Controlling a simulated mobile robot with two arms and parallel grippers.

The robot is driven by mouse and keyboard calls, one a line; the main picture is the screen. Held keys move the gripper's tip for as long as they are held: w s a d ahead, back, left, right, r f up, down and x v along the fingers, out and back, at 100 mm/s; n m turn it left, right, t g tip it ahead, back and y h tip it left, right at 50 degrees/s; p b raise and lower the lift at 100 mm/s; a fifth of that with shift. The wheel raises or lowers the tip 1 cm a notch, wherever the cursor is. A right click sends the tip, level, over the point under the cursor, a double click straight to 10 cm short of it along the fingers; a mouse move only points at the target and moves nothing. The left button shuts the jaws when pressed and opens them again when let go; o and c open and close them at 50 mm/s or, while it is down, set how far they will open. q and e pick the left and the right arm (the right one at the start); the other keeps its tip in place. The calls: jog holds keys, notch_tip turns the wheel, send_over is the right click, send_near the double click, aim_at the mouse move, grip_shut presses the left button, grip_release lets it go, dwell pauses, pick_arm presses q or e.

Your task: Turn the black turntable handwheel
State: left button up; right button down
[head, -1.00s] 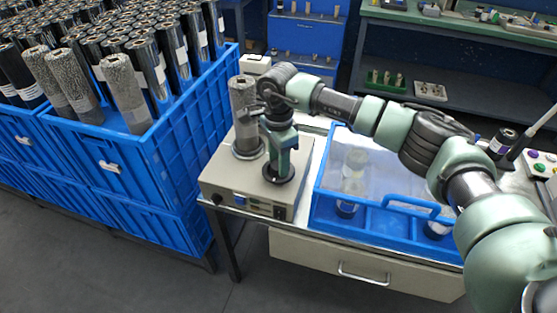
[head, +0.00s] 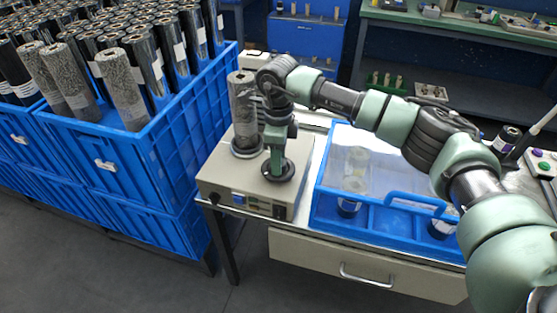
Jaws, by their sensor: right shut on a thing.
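The black handwheel (head: 284,172) lies flat on top of the beige wrapper machine (head: 222,181), near its right side. My right gripper (head: 277,168) points straight down over the handwheel and is shut on it; its fingertips partly hide the wheel's middle. A grey patterned roll (head: 243,108) stands upright on the turntable (head: 246,148), just left of my right gripper. My left gripper is not in view.
Blue crates (head: 165,140) full of upright rolls stand close on the left. A blue bin with a clear lid (head: 400,225) sits on the table to the right. A control box with buttons (head: 543,165) is at the far right.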

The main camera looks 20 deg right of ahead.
jog(key=shift+r+m, duration=0.15)
jog(key=shift+m, duration=0.95)
jog(key=shift+w, duration=0.1)
jog(key=c, duration=1)
grip_release()
jog(key=shift+c, duration=0.2)
jog(key=shift+o, duration=0.9)
jog(key=shift+r+b, duration=0.65)
jog(key=shift+r, duration=3.2)
